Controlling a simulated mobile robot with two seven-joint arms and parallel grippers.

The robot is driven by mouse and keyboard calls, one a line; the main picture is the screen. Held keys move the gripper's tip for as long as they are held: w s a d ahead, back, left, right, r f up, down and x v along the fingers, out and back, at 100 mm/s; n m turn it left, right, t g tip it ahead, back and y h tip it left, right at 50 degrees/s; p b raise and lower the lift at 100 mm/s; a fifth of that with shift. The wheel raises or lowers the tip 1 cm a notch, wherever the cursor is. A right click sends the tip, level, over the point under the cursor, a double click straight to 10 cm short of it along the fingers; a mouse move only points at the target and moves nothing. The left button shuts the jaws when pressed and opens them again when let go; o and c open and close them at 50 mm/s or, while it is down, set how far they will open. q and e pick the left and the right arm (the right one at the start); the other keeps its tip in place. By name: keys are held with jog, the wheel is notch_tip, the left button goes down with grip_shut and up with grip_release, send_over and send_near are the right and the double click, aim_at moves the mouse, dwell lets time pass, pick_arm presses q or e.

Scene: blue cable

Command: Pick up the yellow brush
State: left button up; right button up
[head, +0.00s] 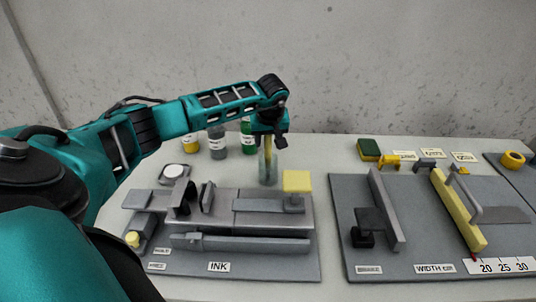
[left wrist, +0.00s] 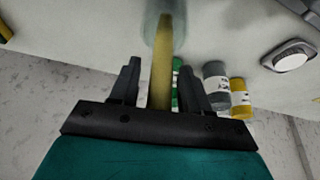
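The yellow brush (head: 268,147) stands in a clear glass jar (head: 268,172) behind the grey INK board, its upper end at my left gripper (head: 270,137). In the left wrist view the brush's yellow handle (left wrist: 161,65) runs between the two dark fingers of the left gripper (left wrist: 158,82). Gaps show on both sides of the handle, so the fingers are open around it and not clamped. The jar (left wrist: 165,28) shows at the top of that view. The brush's lower end is hard to make out in the jar. My right gripper is not in view.
Yellow (head: 190,143), grey (head: 217,142) and green (head: 248,138) bottles stand just left of the jar. The INK board (head: 300,262) with a yellow block (head: 297,181) lies in front. A WIDTH board (head: 350,190) and a green sponge (head: 368,147) are to the right.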

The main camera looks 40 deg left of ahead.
pick_arm(q)
grip_shut()
jog(key=shift+r, duration=0.15)
